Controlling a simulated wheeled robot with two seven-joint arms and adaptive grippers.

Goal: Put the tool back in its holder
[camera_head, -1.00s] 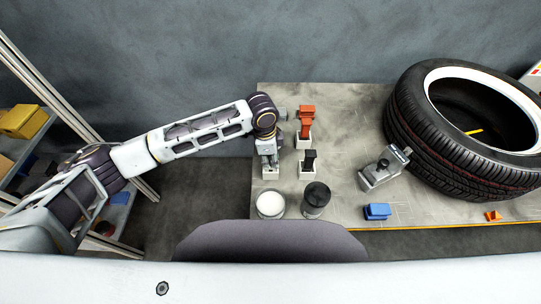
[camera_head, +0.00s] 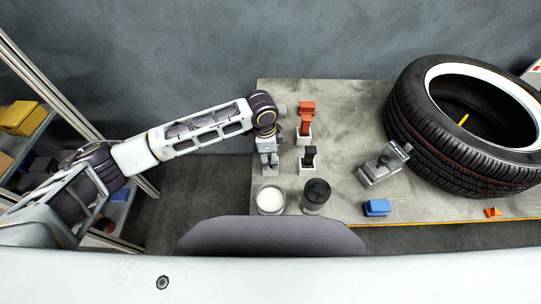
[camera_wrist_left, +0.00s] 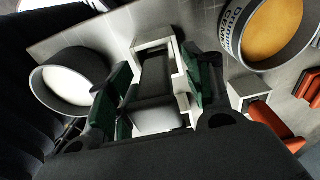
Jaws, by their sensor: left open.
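My left gripper (camera_head: 268,158) is at the left end of the table, over a small white holder. In the left wrist view its green-padded fingers (camera_wrist_left: 160,90) are open, one on each side of a dark grey tool (camera_wrist_left: 158,75). The tool stands in the white square holder (camera_wrist_left: 150,42); how deep it sits is hard to tell. In the head view the gripper covers most of this tool and holder. My right gripper is not in view.
Beside it stand an orange tool (camera_head: 305,122) and a black tool (camera_head: 309,155) in white holders. In front are a white-filled tin (camera_head: 270,200) and a dark tin (camera_head: 316,193). A grey device (camera_head: 382,165), blue block (camera_head: 376,208) and large tyre (camera_head: 440,140) lie to the right.

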